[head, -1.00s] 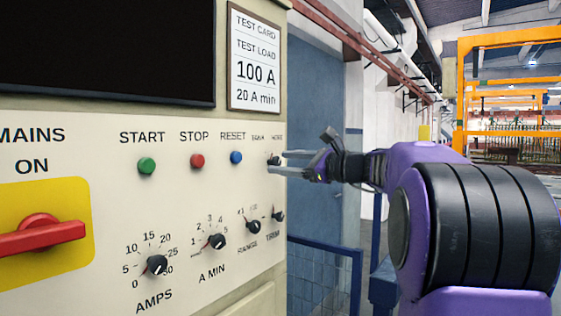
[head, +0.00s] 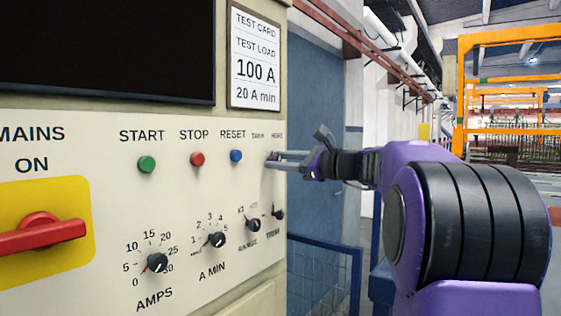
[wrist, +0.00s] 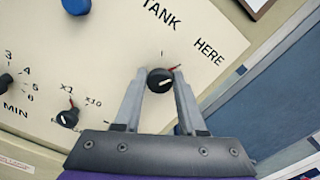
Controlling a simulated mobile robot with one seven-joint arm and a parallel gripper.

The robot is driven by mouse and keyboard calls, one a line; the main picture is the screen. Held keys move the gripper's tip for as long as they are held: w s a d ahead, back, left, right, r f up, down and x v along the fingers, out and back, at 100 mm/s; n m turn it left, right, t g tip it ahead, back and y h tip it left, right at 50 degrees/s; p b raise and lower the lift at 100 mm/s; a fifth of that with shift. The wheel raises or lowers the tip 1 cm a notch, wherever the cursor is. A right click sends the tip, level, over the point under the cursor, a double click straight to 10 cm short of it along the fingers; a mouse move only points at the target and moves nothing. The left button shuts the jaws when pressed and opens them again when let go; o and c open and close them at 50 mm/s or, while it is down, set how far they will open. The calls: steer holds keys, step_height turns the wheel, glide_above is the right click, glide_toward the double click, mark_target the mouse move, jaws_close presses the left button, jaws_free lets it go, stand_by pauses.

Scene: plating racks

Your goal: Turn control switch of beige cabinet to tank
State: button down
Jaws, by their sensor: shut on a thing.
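The beige cabinet (head: 110,190) fills the left of the head view. Its control switch is a small black knob at the panel's upper right, mostly hidden by my fingers in the head view. In the wrist view the black knob (wrist: 160,80) sits below the printed words TANK (wrist: 161,12) and HERE (wrist: 208,52). A red pointer line at its upper right lies toward HERE. My gripper (head: 275,158) reaches in from the right and is shut on the knob, with one finger on each side of it.
Below the switch are the black trim knob (head: 278,213) and range knob (head: 253,224). The blue reset button (head: 236,156) is left of my fingertips. A blue railing (head: 335,250) stands right of the cabinet, low down.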

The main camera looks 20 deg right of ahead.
steer(key=shift+f+b, duration=0.1)
steer(key=shift+b, duration=0.25)
steer(key=n+b, duration=0.9)
steer(key=n, duration=0.2)
steer(key=shift+f+n, duration=0.1)
steer(key=shift+n, duration=0.3)
stand_by(0.3)
steer(key=c, duration=0.5)
jaws_free()
steer(key=shift+s, duration=0.1)
